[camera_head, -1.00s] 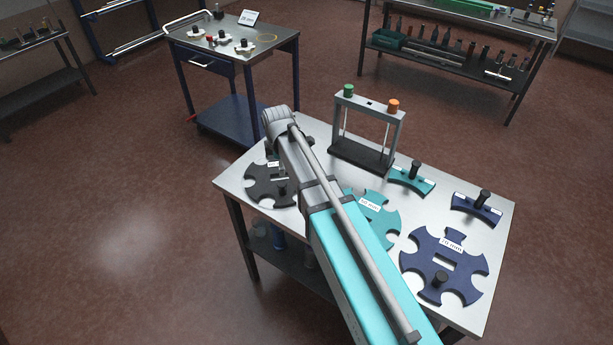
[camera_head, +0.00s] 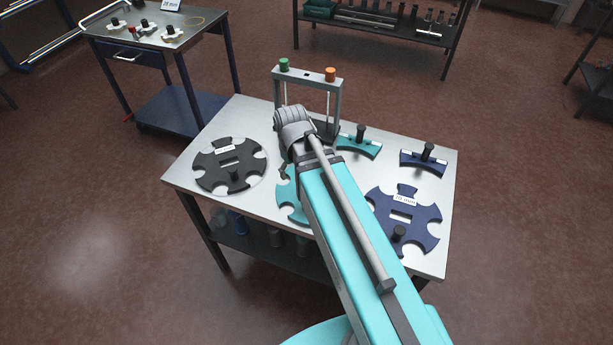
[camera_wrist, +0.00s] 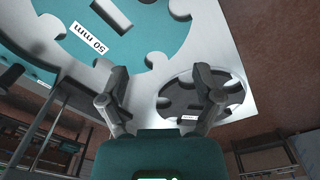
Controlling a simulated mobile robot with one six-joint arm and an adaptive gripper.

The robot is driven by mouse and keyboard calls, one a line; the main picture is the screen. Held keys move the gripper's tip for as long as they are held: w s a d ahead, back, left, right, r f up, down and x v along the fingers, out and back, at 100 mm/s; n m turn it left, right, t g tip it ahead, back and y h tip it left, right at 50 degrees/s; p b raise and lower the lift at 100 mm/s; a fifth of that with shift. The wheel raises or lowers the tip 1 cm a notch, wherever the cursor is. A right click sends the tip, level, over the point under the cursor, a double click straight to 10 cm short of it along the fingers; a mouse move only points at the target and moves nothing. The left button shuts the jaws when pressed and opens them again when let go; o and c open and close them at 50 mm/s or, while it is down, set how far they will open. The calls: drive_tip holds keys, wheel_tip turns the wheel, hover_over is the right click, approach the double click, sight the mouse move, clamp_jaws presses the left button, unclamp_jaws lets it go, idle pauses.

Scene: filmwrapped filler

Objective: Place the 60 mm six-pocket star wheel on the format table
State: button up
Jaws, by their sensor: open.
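A black star wheel (camera_head: 213,177) lies flat at the left of the steel table (camera_head: 180,178), with a black knob on it. It also shows in the wrist view (camera_wrist: 182,103); its label is too small to read. A teal star wheel (camera_head: 288,197) lies in the middle, mostly hidden by my arm; its label reads 50 mm in the wrist view (camera_wrist: 140,55). A dark blue star wheel (camera_head: 380,207) lies at the right; its label seems to read 70 mm. My gripper (camera_wrist: 155,75) is open and empty, apart from both wheels; my arm hides it in the head view.
A frame with green and orange knobs (camera_head: 337,105) stands at the table's back. A teal curved guide (camera_head: 357,149) and a blue one (camera_head: 423,165) lie right of it. A trolley (camera_head: 185,45) with small parts stands back left, a loaded bench (camera_head: 440,37) behind. Left floor is clear.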

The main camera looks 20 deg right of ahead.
drive_tip(key=s+d+m, duration=0.2)
drive_tip(key=s+m, duration=0.1)
drive_tip(key=shift+s+d+m, duration=0.3)
drive_tip(key=shift+d, duration=0.1)
